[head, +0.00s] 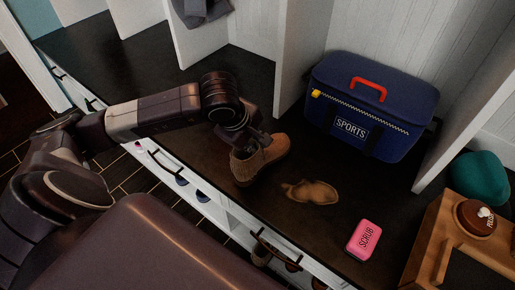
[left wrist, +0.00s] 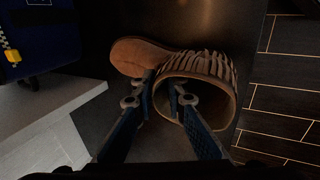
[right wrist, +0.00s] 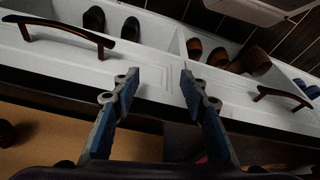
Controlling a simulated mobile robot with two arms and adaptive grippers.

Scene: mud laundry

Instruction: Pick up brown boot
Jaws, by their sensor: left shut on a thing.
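The brown boot (head: 262,158) is on the dark bench top, with its toe to the upper right in the head view. My left gripper (head: 242,138) is at its opening from above. The left gripper (left wrist: 162,92) is shut on the boot's collar wall, one finger inside the opening and one outside. Whether the sole touches the bench is hard to tell. My right gripper (right wrist: 158,85) is open and empty in the right wrist view, away from the boot.
Nearby are a navy SPORTS bag (head: 372,105), a pink SCRUB block (head: 363,239) and a wooden crate (head: 428,245). Upright white dividers (head: 300,55) rise behind. Shoes (right wrist: 205,48) sit in cubbies below the bench.

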